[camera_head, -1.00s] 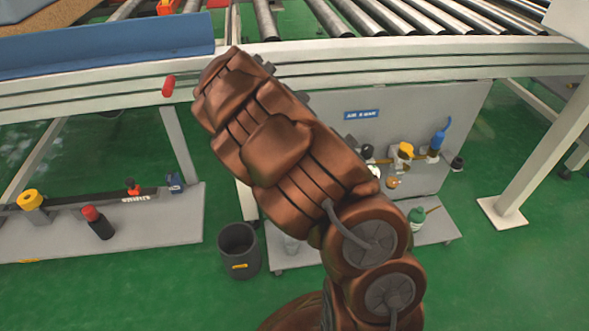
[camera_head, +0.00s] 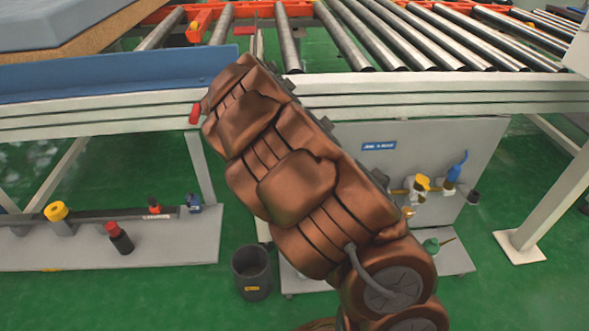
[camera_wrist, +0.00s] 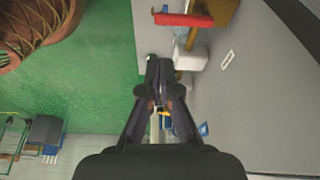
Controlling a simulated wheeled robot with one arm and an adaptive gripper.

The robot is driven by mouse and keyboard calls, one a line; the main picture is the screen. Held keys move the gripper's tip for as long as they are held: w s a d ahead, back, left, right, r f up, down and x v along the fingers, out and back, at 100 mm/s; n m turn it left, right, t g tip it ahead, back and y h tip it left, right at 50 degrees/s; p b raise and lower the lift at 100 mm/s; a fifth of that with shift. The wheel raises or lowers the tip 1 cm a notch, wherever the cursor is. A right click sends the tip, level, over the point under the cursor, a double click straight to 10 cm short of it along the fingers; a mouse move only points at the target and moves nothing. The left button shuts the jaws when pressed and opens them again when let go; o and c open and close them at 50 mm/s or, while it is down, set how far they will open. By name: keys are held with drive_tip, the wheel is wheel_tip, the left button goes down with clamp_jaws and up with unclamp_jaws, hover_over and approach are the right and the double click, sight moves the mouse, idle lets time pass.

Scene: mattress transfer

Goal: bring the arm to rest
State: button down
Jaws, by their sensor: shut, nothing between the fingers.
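My gripper (camera_wrist: 158,72) shows in the wrist view with its two fingertips together and nothing between them. Beyond the fingertips are a grey panel (camera_wrist: 262,100) on the right and green floor (camera_wrist: 110,50) on the left. In the head view my brown arm rises from the lower right toward the upper left, in front of the conveyor's white side rail (camera_head: 420,100). The gripper itself is hidden in that view.
A roller conveyor (camera_head: 350,35) spans the top, with a blue guard (camera_head: 110,82) and a mattress (camera_head: 70,20) at the upper left. A dark bin (camera_head: 252,272) stands on the floor below. A low shelf (camera_head: 120,245) with bottles is at left. Green floor is open at lower right.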

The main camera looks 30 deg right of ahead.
drive_tip(key=s+a+r+n+p, duration=0.1)
drive_tip(key=s+r+n+p, duration=0.1)
drive_tip(key=s+r+p, duration=0.45)
drive_tip(key=s+a+r+n+y+p, duration=0.15)
drive_tip(key=r+p, duration=0.25)
drive_tip(key=r, duration=0.6)
drive_tip(key=s+a+r+n+p, duration=0.1)
drive_tip(key=s+r+n+p, duration=0.3)
drive_tip(key=r, duration=0.4)
drive_tip(key=s+a+r+n+y+p, duration=0.1)
drive_tip(key=s+a+r+n+p, duration=0.3)
drive_tip(key=s+r+n+p, duration=0.3)
drive_tip(key=s+a+r+n+y+p, duration=0.1)
drive_tip(key=s+a+r+n+p, duration=0.4)
drive_tip(key=s+r+p, duration=0.6)
drive_tip(key=s+n+p, duration=0.1)
drive_tip(key=s+p, duration=0.1)
drive_tip(key=p, duration=0.1)
drive_tip(key=shift+s+a+r+n+g, duration=0.15)
drive_tip(key=shift+a+r+n+g, duration=0.15)
drive_tip(key=shift+r+n+g, duration=0.1)
drive_tip(key=shift+d, duration=0.1)
